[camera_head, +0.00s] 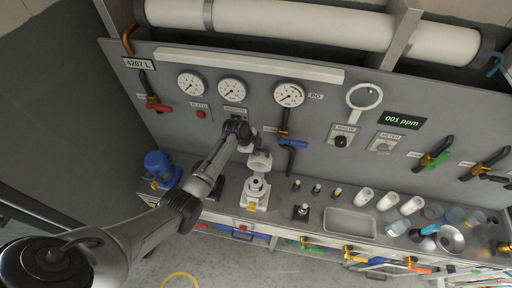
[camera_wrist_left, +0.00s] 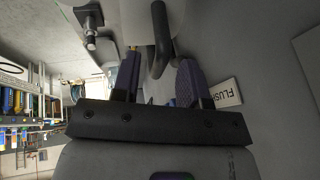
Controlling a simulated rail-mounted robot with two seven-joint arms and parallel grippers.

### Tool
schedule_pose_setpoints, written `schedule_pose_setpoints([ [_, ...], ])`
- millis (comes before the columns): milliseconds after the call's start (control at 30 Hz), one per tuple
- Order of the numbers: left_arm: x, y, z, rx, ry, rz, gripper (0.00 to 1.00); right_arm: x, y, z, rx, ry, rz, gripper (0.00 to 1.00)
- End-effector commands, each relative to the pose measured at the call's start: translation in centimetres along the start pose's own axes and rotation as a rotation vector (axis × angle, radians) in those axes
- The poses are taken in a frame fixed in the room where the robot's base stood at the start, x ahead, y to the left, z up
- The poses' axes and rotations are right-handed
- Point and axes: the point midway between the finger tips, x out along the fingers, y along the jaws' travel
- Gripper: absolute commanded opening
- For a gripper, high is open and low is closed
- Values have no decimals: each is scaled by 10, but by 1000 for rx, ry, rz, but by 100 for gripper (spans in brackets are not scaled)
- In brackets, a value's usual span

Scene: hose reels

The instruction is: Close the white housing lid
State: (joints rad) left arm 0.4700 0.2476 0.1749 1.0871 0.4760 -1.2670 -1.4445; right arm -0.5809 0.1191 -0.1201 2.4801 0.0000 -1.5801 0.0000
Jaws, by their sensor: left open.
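The white housing (camera_head: 256,190) stands on the bench, left of the middle in the head view. Its white lid (camera_head: 260,161) is raised above and behind the body, with its round hollow end showing. My left gripper (camera_head: 244,143) is beside the lid, at its upper left, close to the wall panel. In the left wrist view its two fingers (camera_wrist_left: 158,82) are apart, with a dark curved bar (camera_wrist_left: 161,40) in front of them. I cannot tell whether the gripper touches the lid. My right gripper is not in view.
The grey panel (camera_head: 213,120) behind carries gauges (camera_head: 289,95) and a blue-handled valve (camera_head: 293,143). A blue pump-like object (camera_head: 160,169) stands left of my arm. Small vials, a grey tray (camera_head: 350,222) and white cups (camera_head: 387,201) stand to the right of the housing.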

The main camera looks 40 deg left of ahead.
Motion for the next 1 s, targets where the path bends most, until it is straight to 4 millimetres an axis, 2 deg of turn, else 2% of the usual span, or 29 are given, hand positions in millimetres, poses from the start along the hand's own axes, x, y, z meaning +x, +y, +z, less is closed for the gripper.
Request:
schedule_pose_setpoints([
  [200, 0, 0, 0, 0, 0, 0, 38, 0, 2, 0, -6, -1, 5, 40],
  [600, 0, 0, 0, -1, 0, 0, 0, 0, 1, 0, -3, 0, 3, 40],
  [1000, 0, 1, -1, 2, 0, -1, 0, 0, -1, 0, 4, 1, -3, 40],
])
